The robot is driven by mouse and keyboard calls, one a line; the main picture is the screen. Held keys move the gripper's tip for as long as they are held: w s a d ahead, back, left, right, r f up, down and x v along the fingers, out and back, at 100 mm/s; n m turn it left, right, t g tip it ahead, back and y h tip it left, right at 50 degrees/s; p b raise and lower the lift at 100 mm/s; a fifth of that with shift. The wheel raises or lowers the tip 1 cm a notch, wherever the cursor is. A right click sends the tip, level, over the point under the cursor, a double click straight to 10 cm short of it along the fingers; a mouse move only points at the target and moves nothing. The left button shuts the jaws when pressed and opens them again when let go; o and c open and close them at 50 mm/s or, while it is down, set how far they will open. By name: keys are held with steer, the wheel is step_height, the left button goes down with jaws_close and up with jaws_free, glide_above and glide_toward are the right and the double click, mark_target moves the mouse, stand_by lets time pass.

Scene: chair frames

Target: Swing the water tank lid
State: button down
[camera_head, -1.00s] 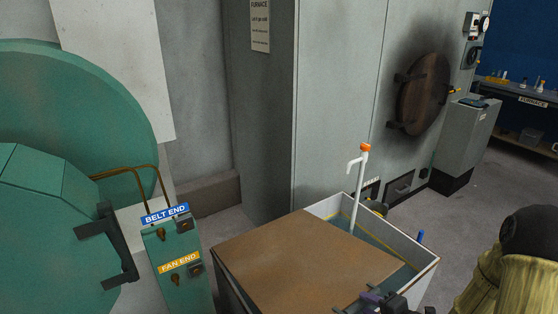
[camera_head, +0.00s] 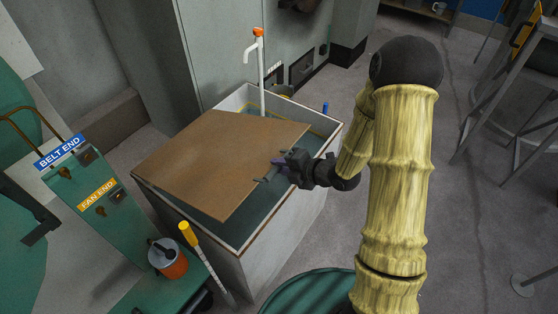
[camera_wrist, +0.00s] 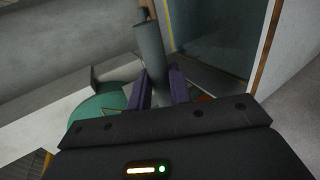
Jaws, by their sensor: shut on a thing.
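The water tank (camera_head: 292,215) is a pale open box with water in it. Its brown lid (camera_head: 205,150) lies skewed across the top, and water shows along the front and right sides. My gripper (camera_head: 277,168) is at the lid's right edge. In the wrist view, the purple fingers of my gripper (camera_wrist: 160,88) are closed around a grey upright cylindrical handle (camera_wrist: 149,48). Where the handle joins the lid is hidden. Water (camera_wrist: 212,35) shows beyond it in the wrist view.
A white pipe with an orange top (camera_head: 260,65) stands at the tank's back corner. A yellow-handled tool (camera_head: 190,236) leans at the front left, near an orange pot (camera_head: 168,260). Stools (camera_head: 515,80) stand at the right. Floor right of the tank is clear.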

steer(key=w+a+r+p, duration=0.2)
steer(key=r+p, duration=0.3)
steer(key=r, duration=0.4)
steer(key=shift+w+a+r, duration=0.2)
steer(key=shift+w+a, duration=0.15)
steer(key=shift+a, duration=0.4)
steer(key=w+a+r+p, duration=0.4)
steer(key=a+r+p, duration=0.2)
steer(key=r, duration=0.5)
steer(key=shift+w, duration=0.35)
steer(key=c, duration=1.6)
jaws_free()
steer(key=shift+a+f, duration=0.1)
steer(key=shift+a, duration=0.05)
steer(key=o, duration=0.3)
steer(key=shift+o, duration=0.5)
steer(key=shift+s+f, duration=0.1)
steer(key=shift+s+d, duration=0.1)
steer(key=shift+d, duration=0.2)
